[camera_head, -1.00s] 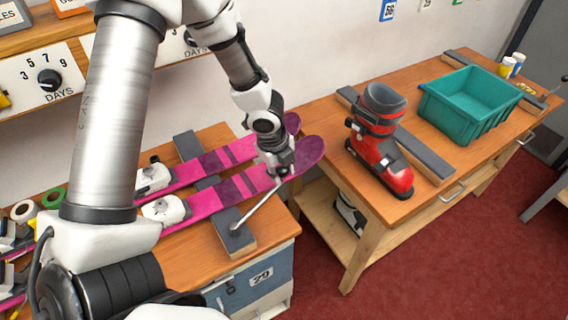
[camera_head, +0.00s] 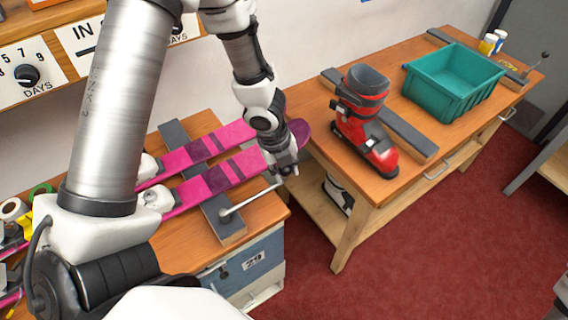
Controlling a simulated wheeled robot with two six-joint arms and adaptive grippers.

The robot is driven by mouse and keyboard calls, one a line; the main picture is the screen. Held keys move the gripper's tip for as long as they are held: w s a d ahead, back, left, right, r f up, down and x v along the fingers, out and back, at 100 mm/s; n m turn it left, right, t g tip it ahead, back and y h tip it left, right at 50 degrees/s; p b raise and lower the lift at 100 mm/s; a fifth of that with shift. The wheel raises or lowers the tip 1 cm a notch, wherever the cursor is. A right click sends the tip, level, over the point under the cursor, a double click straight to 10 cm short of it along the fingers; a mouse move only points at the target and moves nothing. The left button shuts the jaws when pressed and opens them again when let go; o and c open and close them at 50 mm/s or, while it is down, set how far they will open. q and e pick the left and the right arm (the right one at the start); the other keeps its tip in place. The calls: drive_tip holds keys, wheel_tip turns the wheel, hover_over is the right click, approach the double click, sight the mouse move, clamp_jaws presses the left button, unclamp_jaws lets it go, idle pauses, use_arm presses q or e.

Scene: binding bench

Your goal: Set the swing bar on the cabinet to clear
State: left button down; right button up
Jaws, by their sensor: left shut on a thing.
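The swing bar (camera_head: 252,198) is a thin pale metal rod on the workbench top above the blue cabinet (camera_head: 240,264) marked 29. Its pivot end sits on a grey-topped wooden block near the bench's front edge. My left gripper (camera_head: 284,174) is shut on the bar's far end, beside the bench's right edge. The fingers partly hide that end. My right gripper is out of view.
A second bench to the right holds a red ski boot (camera_head: 366,140), grey strips and a teal crate (camera_head: 452,82). A gap with red floor (camera_head: 310,250) lies between the benches. Dial panels (camera_head: 30,75) stand at the back left.

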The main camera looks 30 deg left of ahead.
use_arm(q)
drive_tip(key=shift+s+f, duration=0.2)
drive_tip(key=c, duration=1)
unclamp_jaws()
drive_tip(key=shift+o, duration=1)
drive_tip(key=shift+w+d+r, duration=0.1)
drive_tip(key=shift+d, duration=0.05)
